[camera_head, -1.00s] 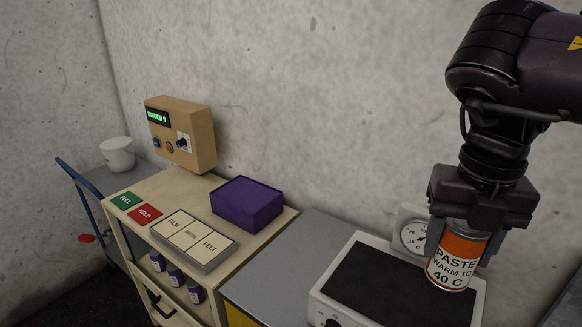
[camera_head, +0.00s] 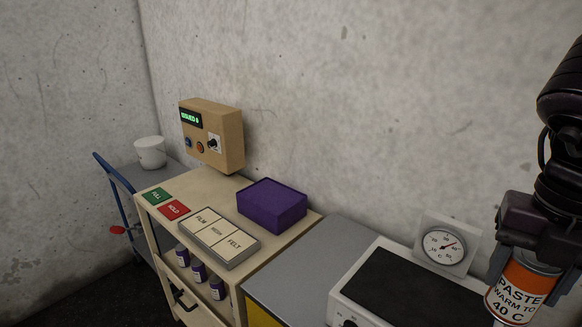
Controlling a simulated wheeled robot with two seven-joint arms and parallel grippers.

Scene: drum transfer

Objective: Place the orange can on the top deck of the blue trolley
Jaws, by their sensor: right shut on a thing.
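The orange can (camera_head: 520,289), with a white label reading "PASTE WARM TO 40 C", is at the lower right of the head view. My right gripper (camera_head: 526,258) is shut on its upper part and holds it upright, by the right end of the hot plate. I cannot tell the exact gap between can and plate. The blue trolley (camera_head: 112,180) stands at the far left, with a blue handle and a grey top deck (camera_head: 127,171). A white bucket (camera_head: 150,153) is on that deck. My left gripper is not in view.
The hot plate (camera_head: 422,290) has a black top and a dial gauge (camera_head: 444,247) behind it. A cream cart (camera_head: 150,213) between it and the trolley carries a purple box (camera_head: 271,205), a labelled tray (camera_head: 220,239) and green and red cards. A tan control box (camera_head: 211,135) is behind.

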